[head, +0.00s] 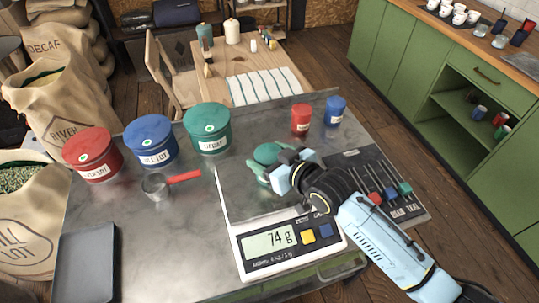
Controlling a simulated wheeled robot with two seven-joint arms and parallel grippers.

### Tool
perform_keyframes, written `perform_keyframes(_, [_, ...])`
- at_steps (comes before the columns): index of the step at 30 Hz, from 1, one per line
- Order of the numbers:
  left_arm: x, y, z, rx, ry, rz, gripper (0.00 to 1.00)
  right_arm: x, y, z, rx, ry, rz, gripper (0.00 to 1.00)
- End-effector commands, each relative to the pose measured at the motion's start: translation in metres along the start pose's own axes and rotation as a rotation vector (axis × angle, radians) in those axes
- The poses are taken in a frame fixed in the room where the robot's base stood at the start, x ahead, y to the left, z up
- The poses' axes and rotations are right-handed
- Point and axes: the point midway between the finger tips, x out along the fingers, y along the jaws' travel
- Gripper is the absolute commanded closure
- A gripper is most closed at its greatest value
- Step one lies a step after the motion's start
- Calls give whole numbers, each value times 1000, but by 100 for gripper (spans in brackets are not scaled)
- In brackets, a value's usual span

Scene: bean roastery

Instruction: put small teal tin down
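The small teal tin (267,153) is at the middle of the steel table, at the far end of the scale's plate. My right gripper (270,168) reaches in from the lower right and appears closed around the tin, hiding part of it. I cannot tell whether the tin's base touches the plate. The digital scale (248,258) stands below the gripper in the picture, and its display reads 74 g. My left gripper is not in view.
Large red (92,155), blue (151,140) and teal (208,129) tins stand at the left. Small red (301,121) and blue (335,111) tins stand at the back right. A red-handled scoop (157,187) and a dark panel (410,206) flank the scale. The table's front-left has a grey tray (86,262).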

Motion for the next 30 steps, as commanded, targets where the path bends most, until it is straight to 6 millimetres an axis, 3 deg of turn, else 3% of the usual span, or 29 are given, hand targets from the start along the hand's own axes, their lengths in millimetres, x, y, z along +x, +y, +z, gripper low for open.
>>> perform_keyframes(3, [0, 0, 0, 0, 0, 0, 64, 0, 0, 0, 0, 0, 0, 17])
perform_keyframes(14, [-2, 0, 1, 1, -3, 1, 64, -3, 0, -4, 0, 0, 0, 17])
perform_keyframes(20, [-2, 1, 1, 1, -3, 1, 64, -30, 0, -3, 0, -1, 0, 17])
perform_keyframes(30, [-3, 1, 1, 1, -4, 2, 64, -96, 0, -2, -1, -3, -1, 17])
